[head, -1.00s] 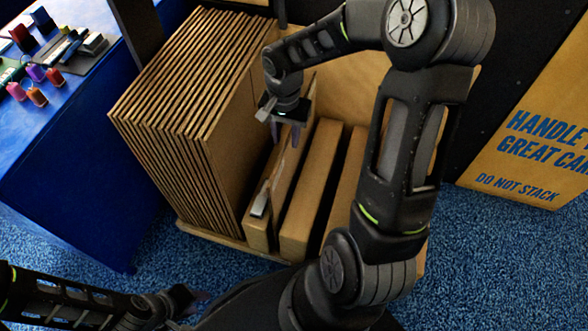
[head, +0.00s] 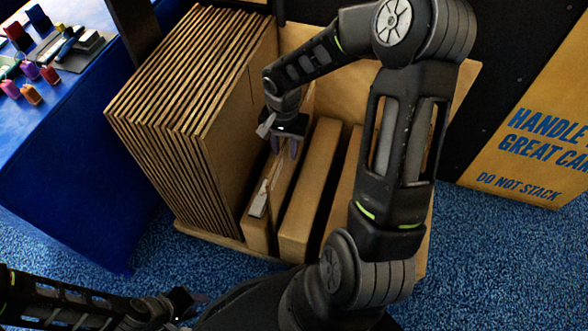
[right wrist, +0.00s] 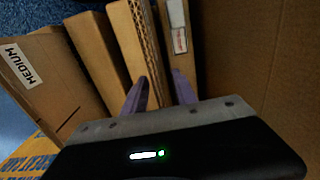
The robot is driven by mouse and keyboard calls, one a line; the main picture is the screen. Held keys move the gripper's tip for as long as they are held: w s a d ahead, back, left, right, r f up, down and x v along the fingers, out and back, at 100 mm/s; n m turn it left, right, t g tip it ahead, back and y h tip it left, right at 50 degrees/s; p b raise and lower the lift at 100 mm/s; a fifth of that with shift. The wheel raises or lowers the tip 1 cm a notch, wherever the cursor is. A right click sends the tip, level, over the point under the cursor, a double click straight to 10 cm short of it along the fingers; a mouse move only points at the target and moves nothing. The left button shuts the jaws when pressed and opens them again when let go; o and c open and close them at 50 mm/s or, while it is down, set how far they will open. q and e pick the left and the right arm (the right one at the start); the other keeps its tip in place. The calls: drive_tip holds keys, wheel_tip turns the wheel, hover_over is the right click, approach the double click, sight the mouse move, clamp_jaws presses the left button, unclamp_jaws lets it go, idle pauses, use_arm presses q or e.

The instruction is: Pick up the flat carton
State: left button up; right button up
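A flat carton shows its corrugated edge (right wrist: 148,45) in the right wrist view, standing upright among other cartons. In the head view it is in the slot area just below my right gripper (head: 285,147), mostly hidden. My right gripper points down with its two purple fingers apart. In the right wrist view the fingers (right wrist: 158,82) lie on either side of the corrugated edge, with a gap showing. I cannot tell whether they touch it. My left gripper (head: 188,301) is low at the left of the head view, away from the cartons; its fingers are too dark to read.
A thick row of flat cartons (head: 185,95) stands at the left of the rack. Brown upright boxes (head: 310,190) stand to the right, one labelled MEDIUM (right wrist: 22,66). A blue table (head: 75,150) is at the left. A large printed carton (head: 535,140) leans at the right.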

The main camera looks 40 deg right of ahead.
wheel_tip(320, 180, down, 2)
drive_tip(key=shift+f, duration=0.1)
drive_tip(key=shift+c, duration=0.4)
clamp_jaws()
idle(0.3)
idle(1.1)
